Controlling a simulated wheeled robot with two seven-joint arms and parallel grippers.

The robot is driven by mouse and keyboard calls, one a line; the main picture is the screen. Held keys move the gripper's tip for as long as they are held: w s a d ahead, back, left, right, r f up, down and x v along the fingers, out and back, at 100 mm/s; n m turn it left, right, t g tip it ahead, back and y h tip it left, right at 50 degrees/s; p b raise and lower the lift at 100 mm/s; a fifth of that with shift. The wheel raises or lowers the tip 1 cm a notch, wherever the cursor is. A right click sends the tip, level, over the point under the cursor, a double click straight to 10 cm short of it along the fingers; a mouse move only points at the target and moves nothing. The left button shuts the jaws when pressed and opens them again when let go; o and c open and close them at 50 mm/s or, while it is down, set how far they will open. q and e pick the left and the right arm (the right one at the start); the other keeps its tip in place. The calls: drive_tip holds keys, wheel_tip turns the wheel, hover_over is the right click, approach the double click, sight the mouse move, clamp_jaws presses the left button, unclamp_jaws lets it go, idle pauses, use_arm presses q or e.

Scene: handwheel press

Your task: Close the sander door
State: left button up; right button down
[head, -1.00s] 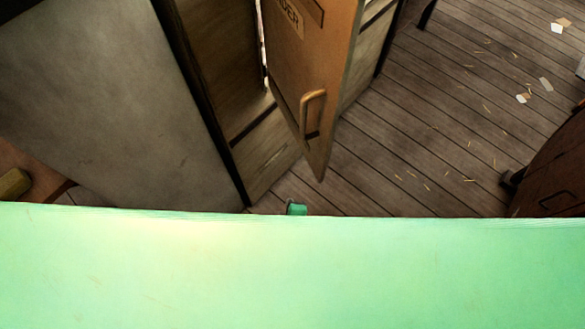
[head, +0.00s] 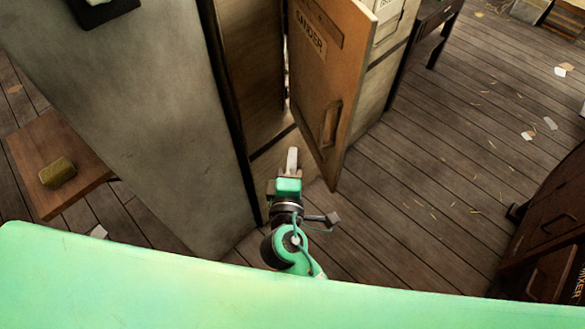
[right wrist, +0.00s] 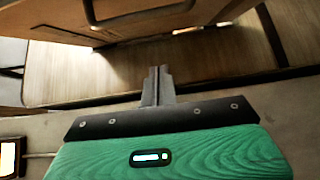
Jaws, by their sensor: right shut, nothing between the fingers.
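The sander door (head: 338,75), a brown wooden panel with a "SANDER" label and a bar handle (head: 331,122), stands partly open in the head view. Its free edge points toward me, and a dark gap shows to its left into the cabinet (head: 250,70). My right gripper (head: 292,158) is just left of the door's lower free edge, in front of the opening. Its fingers are shut and empty. In the right wrist view the fingers (right wrist: 157,78) point at the cabinet's bottom board, with the door (right wrist: 60,45) and its handle (right wrist: 140,15) above. My left gripper is out of view.
A large grey panel (head: 150,110) stands left of the opening. A small wooden table (head: 85,185) with a yellowish block (head: 58,173) is at the left. A dark wooden cabinet (head: 550,230) is at the right. The plank floor (head: 420,170) between is mostly clear, with scraps.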

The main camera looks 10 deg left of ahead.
drive_tip(key=w+d+p, duration=0.3)
drive_tip(key=w, duration=0.2)
drive_tip(key=shift+d, duration=0.25)
drive_tip(key=shift+d, duration=0.1)
